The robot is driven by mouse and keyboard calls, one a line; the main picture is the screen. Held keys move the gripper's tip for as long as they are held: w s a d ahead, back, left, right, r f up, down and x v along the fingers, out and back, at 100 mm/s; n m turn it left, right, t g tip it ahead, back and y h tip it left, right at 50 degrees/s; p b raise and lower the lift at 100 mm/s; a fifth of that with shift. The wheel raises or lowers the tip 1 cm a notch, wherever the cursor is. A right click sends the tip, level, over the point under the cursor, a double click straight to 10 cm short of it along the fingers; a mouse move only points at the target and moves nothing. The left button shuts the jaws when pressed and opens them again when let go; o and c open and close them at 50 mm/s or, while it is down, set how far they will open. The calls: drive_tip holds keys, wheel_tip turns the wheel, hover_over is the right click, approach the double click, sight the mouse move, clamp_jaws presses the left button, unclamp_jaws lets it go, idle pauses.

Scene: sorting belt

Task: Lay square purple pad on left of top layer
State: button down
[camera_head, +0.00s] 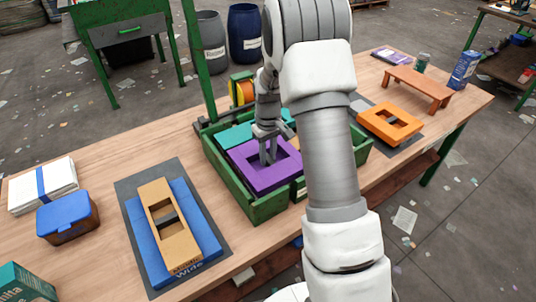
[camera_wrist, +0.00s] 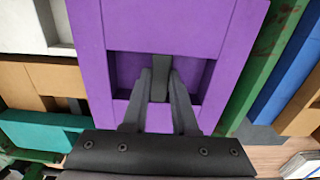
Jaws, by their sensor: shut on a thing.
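The square purple pad (camera_head: 250,176) has a rectangular opening, and a dark grip bar (camera_wrist: 160,70) shows within it in the wrist view. My gripper (camera_head: 267,158) reaches down into the opening and is shut on the pad's dark bar. The pad (camera_wrist: 150,22) fills the middle of the wrist view. It is at the left part of the green crate (camera_head: 266,210), inside or just above its walls; I cannot tell whether it rests on the layer below. Teal pieces (camera_head: 234,137) show behind it in the crate. My arm hides the crate's right part.
Left of the crate, a tan pad (camera_head: 155,200) lies on a blue pad (camera_head: 206,228) on a grey mat. An orange pad (camera_head: 377,122) lies on a mat to the right, near a brown bench (camera_head: 420,82). A green post (camera_head: 193,50) stands behind the crate.

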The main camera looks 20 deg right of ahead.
sight(268, 158)
drive_tip(key=shift+f, duration=0.3)
drive_tip(key=c, duration=0.6)
unclamp_jaws()
wheel_tip(268, 158, up, 18)
drive_tip(key=p, duration=0.2)
drive_tip(key=shift+f, duration=0.25)
